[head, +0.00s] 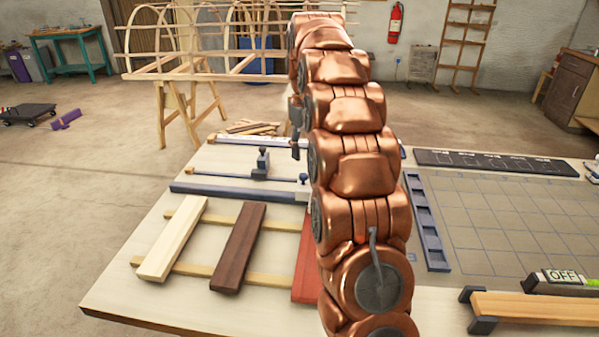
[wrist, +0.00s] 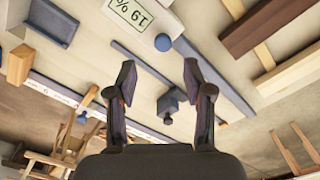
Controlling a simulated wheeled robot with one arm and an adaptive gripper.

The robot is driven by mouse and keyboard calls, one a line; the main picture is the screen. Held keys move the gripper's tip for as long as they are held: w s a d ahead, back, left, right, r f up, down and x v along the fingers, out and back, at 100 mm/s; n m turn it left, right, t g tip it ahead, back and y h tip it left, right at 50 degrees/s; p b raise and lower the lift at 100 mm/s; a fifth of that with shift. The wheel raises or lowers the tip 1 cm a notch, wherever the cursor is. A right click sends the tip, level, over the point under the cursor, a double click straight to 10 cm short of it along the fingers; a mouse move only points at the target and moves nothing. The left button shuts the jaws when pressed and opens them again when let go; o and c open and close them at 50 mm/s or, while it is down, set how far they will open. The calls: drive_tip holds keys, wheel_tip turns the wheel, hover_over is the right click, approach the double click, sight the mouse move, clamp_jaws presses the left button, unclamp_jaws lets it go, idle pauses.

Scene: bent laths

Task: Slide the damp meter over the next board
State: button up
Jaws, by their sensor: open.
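In the wrist view my gripper (wrist: 159,76) is open, with nothing between its two dark fingers. The damp meter (wrist: 124,14) is cut by the top edge of that view; its pale display reads 19 %. It lies beyond the fingertips, apart from them. What lies under it cannot be told. In the head view a pale board (head: 173,240), a dark brown board (head: 239,248) and a red board (head: 304,262) lie across two thin laths. My arm hides part of the red board and whatever is behind it. The brown board (wrist: 262,24) also shows in the wrist view.
Bar clamps (head: 240,190) lie behind the boards. A blue-grey tray (head: 426,222) and a gridded mat (head: 505,220) are right of my arm. At front right are a device (head: 562,282) reading OFF and a wooden block (head: 535,308) with dark ends.

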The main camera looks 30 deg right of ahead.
sight(304, 175)
drive_tip(key=shift+a+f, duration=0.25)
drive_tip(key=shift+f, duration=0.35)
drive_tip(key=shift+f+p, duration=0.4)
drive_tip(key=shift+f, duration=2.7)
clamp_jaws()
drive_tip(key=shift+d, duration=0.1)
